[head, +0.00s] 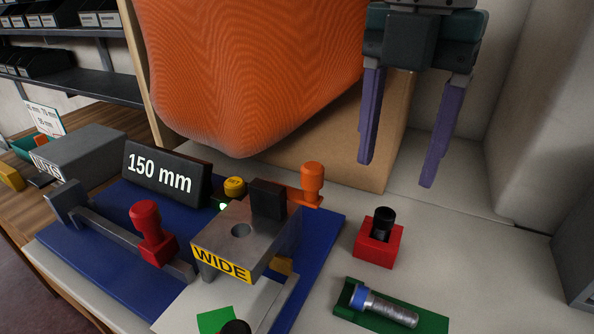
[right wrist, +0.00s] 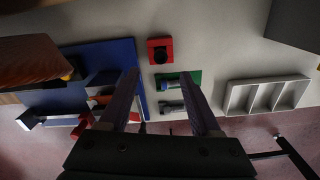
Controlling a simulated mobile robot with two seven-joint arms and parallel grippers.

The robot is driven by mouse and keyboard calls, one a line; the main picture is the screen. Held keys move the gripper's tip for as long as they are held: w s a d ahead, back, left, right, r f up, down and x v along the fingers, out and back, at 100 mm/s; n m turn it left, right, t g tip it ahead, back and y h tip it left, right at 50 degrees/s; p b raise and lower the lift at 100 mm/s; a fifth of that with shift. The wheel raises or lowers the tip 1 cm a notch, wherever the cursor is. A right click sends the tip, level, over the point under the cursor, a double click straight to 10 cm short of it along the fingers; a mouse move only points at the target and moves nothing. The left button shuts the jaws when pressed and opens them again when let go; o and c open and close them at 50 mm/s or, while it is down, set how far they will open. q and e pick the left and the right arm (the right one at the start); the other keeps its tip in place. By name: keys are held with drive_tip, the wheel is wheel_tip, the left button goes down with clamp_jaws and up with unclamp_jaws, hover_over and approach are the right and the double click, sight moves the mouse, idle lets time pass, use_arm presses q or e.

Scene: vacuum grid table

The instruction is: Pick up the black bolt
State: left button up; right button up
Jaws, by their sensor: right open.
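The black bolt (head: 384,219) stands upright in a red block (head: 378,249), with only its upper part showing. In the right wrist view the red block (right wrist: 152,57) lies beyond the fingertips, with the dark bolt (right wrist: 160,54) at its middle. My right gripper (head: 397,172) is open and empty, with purple fingers pointing down. It hangs above and behind the red block in the head view, apart from it. Its spread fingers also show in the right wrist view (right wrist: 160,74). My left gripper is not in view.
A green holder (head: 434,322) with a silver, blue-collared bolt (head: 389,307) lies in front of the red block. A blue board (head: 102,225) at left carries a metal "WIDE" fixture (head: 240,240), a red knob and an orange knob. A large orange ribbed object (head: 250,75) fills the upper middle.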

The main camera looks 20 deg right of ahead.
sight(386, 213)
wheel_tip(386, 213, down, 7)
drive_tip(key=b, duration=0.2)
drive_tip(key=shift+d+f+b, duration=0.1)
drive_tip(key=shift+d+b, duration=0.05)
drive_tip(key=shift+b, duration=0.2)
drive_tip(key=shift+c, duration=0.2)
clamp_jaws()
